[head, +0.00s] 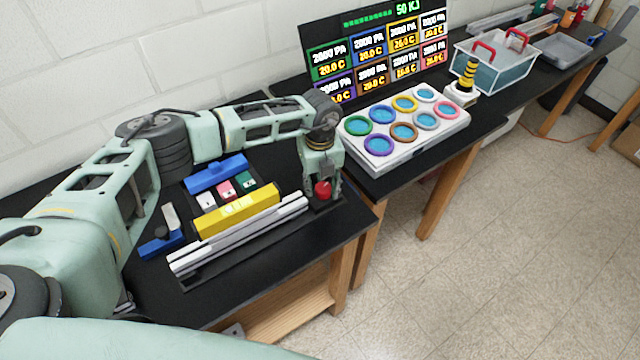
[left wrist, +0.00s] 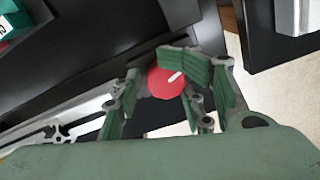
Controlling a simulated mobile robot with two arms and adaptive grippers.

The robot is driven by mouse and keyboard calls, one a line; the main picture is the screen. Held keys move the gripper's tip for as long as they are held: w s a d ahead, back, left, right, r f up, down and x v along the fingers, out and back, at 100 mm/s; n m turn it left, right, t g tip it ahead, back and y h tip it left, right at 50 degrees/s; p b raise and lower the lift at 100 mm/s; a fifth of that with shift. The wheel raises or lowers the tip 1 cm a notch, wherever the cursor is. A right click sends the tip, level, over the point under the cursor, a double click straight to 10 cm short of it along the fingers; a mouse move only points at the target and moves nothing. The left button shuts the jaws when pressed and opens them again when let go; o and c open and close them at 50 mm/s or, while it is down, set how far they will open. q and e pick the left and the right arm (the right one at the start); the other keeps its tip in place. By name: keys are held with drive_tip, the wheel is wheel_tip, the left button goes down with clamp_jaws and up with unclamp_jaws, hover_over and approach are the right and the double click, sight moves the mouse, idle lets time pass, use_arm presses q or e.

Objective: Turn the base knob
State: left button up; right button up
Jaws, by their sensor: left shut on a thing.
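The base knob (head: 323,188) is a round red knob at the right end of the extrusion frame, near the table's front right corner. My left gripper (head: 321,196) comes down over it from above and is shut on it. In the left wrist view the red knob (left wrist: 166,83) has a white pointer line that slants up to the right. The fingers of my left gripper (left wrist: 160,92) stand on both sides of the knob, and one finger partly covers it. The silver rail (head: 240,235) of the frame runs left from the knob. My right gripper is not in view.
A yellow block (head: 237,211), a blue bar (head: 216,173) and small coloured blocks lie behind the rail. A white panel with coloured rings (head: 404,128) stands to the right, with a display board (head: 378,55) behind it. A clear bin (head: 495,64) is farther right.

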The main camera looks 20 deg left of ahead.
use_arm(q)
drive_tip(key=shift+s+d+f, duration=0.15)
drive_tip(key=shift+s+f, duration=0.1)
drive_tip(key=shift+s, duration=0.05)
drive_tip(key=c, duration=0.6)
idle(0.4)
drive_tip(key=o, duration=0.8)
drive_tip(key=shift+o, duration=0.5)
drive_tip(key=shift+s+a, duration=0.15)
drive_tip(key=shift+a, duration=0.1)
